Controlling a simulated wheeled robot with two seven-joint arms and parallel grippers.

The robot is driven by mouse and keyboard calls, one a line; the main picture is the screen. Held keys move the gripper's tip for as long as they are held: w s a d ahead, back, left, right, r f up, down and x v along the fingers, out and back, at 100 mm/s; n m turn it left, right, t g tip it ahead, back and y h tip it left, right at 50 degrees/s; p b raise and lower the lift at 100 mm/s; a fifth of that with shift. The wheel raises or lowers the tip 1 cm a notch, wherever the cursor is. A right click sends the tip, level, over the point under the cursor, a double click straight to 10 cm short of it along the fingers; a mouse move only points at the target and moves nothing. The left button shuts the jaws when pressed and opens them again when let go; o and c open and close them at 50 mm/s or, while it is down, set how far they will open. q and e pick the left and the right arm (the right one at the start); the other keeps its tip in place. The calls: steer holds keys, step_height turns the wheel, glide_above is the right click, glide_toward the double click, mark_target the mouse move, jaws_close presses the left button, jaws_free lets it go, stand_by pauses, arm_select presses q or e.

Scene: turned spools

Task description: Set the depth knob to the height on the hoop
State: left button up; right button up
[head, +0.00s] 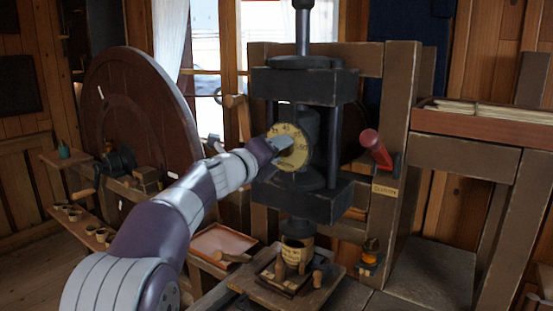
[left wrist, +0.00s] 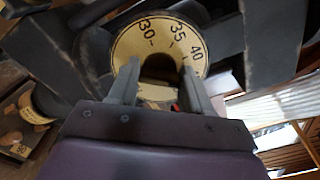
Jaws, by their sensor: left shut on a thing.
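The depth dial (head: 297,159) is a round yellow plate with black numbers on the front of the dark press. In the left wrist view the dial (left wrist: 131,45) shows 30, 35 and 40 along its upper edge. My left gripper (head: 281,144) is at the dial, its fingers on either side of the dark knob (left wrist: 160,67) at the middle and shut on it. The fingers hide part of the dial, and I cannot tell the setting. A wooden piece with a pale lettered band (head: 297,252), perhaps the hoop, stands below the press; its writing is too small to read.
A red-handled lever (head: 376,150) sticks out right of the press, above a small tag (head: 385,191). A large dark wheel (head: 135,125) stands at the left. An orange-brown tray (head: 222,242) lies left of the press base. Small cups (head: 74,215) line a low shelf.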

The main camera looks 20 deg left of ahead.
arm_select(q)
steer(key=shift+d+m+b, duration=0.1)
steer(key=shift+m+b, duration=1.8)
steer(key=shift+m, duration=2.3)
steer(key=o, duration=1)
steer(key=shift+o, duration=0.2)
steer(key=shift+s, duration=0.1)
